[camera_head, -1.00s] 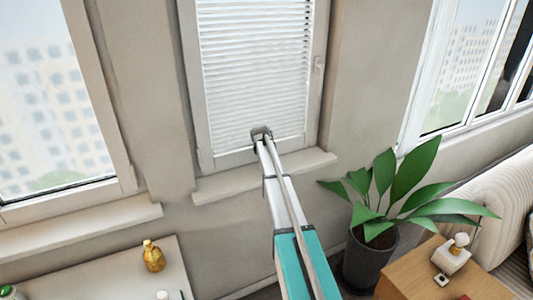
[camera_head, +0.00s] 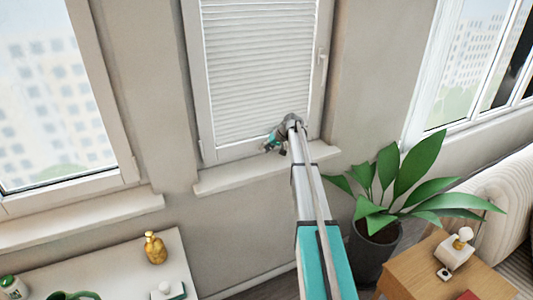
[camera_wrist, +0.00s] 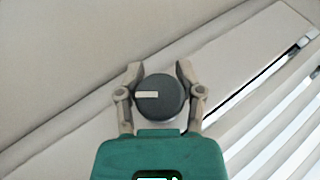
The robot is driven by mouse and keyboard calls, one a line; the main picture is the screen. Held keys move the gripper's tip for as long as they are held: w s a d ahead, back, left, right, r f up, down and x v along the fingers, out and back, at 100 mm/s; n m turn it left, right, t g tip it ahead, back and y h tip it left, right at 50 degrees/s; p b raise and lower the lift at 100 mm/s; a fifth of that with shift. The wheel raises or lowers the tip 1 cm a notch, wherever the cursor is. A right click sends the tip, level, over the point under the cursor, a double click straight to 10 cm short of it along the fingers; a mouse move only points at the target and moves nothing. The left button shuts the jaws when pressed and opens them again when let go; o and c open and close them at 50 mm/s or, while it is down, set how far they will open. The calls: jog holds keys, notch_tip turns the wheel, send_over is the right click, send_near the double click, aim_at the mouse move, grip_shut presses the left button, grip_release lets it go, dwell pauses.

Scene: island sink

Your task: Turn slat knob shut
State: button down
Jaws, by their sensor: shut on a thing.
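A round dark grey knob (camera_wrist: 160,98) with a pale pointer mark sits on a light frame in the wrist view. The mark lies to the left of the knob's middle, roughly level. My gripper (camera_wrist: 160,76) has one finger on each side of the knob and is shut on it. In the head view my gripper (camera_head: 272,141) is at the lower part of the blind window, and the knob cannot be made out there. The white slat blind (camera_head: 262,75) fills the window, its slats lying close together. Slats (camera_wrist: 285,140) also show at the lower right of the wrist view.
A window sill (camera_head: 225,178) juts out below the blind. A potted plant (camera_head: 376,245) stands right of my arm, beside a wooden table (camera_head: 425,272). A white table with a yellow bottle (camera_head: 155,248) is at the lower left. A handle (camera_head: 322,68) is on the window frame.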

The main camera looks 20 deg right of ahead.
jog(key=y+b, duration=0.3)
jog(key=shift+a+f+m, duration=0.1)
jog(key=shift+f+m, duration=0.1)
jog(key=shift+m, duration=0.2)
jog(key=y+b, duration=0.2)
jog(key=m+t+y+b, duration=0.1)
jog(key=b, duration=0.1)
jog(key=shift+a+r+y+b, duration=0.15)
jog(key=shift+r+y+b, duration=0.05)
jog(key=shift+y+b, duration=0.2)
jog(key=y+b, duration=0.2)
jog(key=b, duration=0.1)
jog(key=shift+a+r+m+t+y, duration=0.1)
jog(key=shift+r+m+t+y, duration=0.2)
jog(key=shift+m, duration=0.1)
jog(key=shift+r+m+y+b, duration=0.3)
jog(key=shift+y+b, duration=0.2)
jog(key=shift+b, duration=0.4)
jog(key=shift+r+t, duration=0.1)
jog(key=shift+t, duration=0.2)
jog(key=c, duration=0.5)
grip_release()
jog(key=shift+c, duration=0.2)
